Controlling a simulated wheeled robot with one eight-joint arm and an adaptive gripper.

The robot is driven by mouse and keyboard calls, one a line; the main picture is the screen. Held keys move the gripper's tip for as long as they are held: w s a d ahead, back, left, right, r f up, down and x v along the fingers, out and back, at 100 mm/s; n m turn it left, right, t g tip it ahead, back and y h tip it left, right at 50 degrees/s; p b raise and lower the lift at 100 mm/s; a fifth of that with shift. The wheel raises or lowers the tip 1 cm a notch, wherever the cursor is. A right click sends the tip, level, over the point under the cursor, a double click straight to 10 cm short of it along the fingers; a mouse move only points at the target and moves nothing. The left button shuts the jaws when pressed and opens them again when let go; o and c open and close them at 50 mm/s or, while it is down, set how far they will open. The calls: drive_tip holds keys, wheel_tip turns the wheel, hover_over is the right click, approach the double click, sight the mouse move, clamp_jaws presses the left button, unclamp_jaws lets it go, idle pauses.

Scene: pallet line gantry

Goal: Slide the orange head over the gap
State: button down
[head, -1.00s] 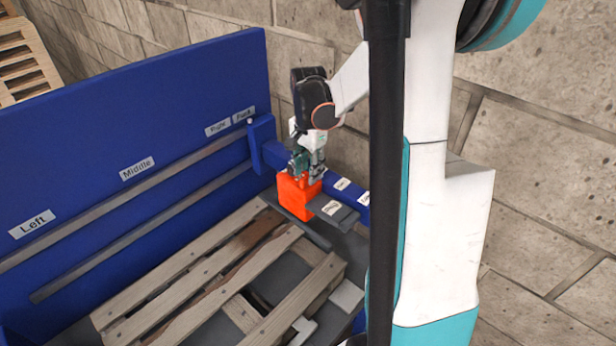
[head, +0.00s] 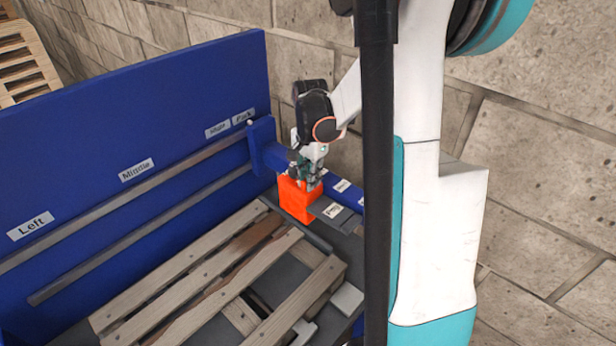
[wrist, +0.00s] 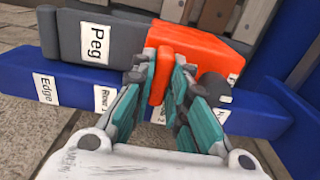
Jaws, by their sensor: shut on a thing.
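The orange head (head: 298,203) is a bright block at the right-hand end of the blue frame, beside the wooden pallet (head: 215,285). In the wrist view the head (wrist: 202,50) has a narrow upright fin between my fingers. My gripper (head: 309,180) is shut on this fin from above; it also shows in the wrist view (wrist: 161,85). A dark grey block labelled "Peg" (wrist: 62,40) adjoins the head. Gaps show between the pallet's slats, such as the one left of the near right slat (head: 268,280). The underside of the head is hidden.
A blue beam (wrist: 65,78) with white labels, one reading "Edge", runs alongside the head. A tall blue panel (head: 90,120) with labels "Left" and "Middle" and two grey rails stands behind the pallet. A stone wall (head: 540,180) is close on the right.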

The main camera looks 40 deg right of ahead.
drive_tip(key=s, duration=0.5)
drive_tip(key=s+d, duration=0.1)
drive_tip(key=s, duration=0.2)
drive_tip(key=shift+d, duration=0.1)
drive_tip(key=c, duration=1.6)
unclamp_jaws()
drive_tip(key=shift+o, duration=0.2)
wheel_tip(320, 180, up, 12)
drive_tip(key=shift+s, duration=0.1)
